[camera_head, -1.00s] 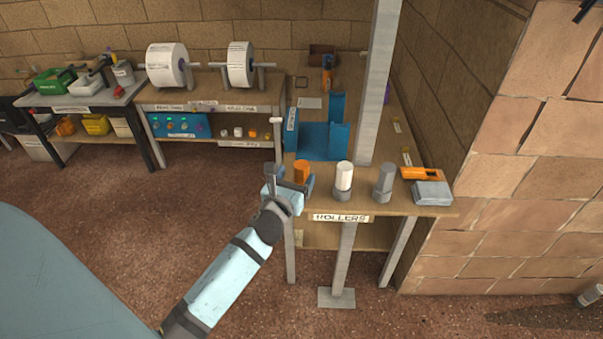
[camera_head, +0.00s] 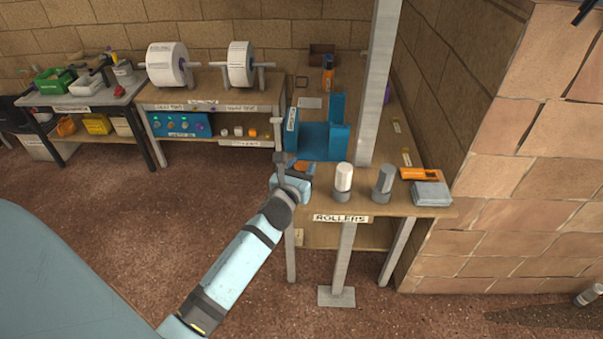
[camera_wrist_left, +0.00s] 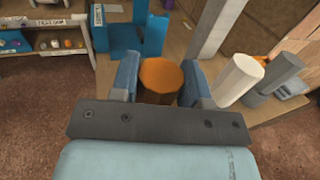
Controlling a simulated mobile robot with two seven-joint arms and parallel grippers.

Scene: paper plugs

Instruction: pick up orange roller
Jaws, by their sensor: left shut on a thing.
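The orange roller (camera_wrist_left: 160,76) stands between the two blue fingers of my left gripper (camera_wrist_left: 160,88) in the left wrist view, and the gripper is shut on it. In the head view my left gripper (camera_head: 300,172) is at the front left of the rollers table. There the orange roller (camera_head: 299,166) is mostly hidden behind the gripper, with only a little orange showing. I cannot tell whether its base touches the table. My right gripper is not in view.
A white roller (camera_head: 343,178) and a grey roller (camera_head: 383,182) stand just to the right. An orange-and-grey tool (camera_head: 428,187) lies at the right end of the table (camera_head: 410,211). A blue holder (camera_head: 322,140) stands behind the gripper. A grey post (camera_head: 379,80) rises from the table.

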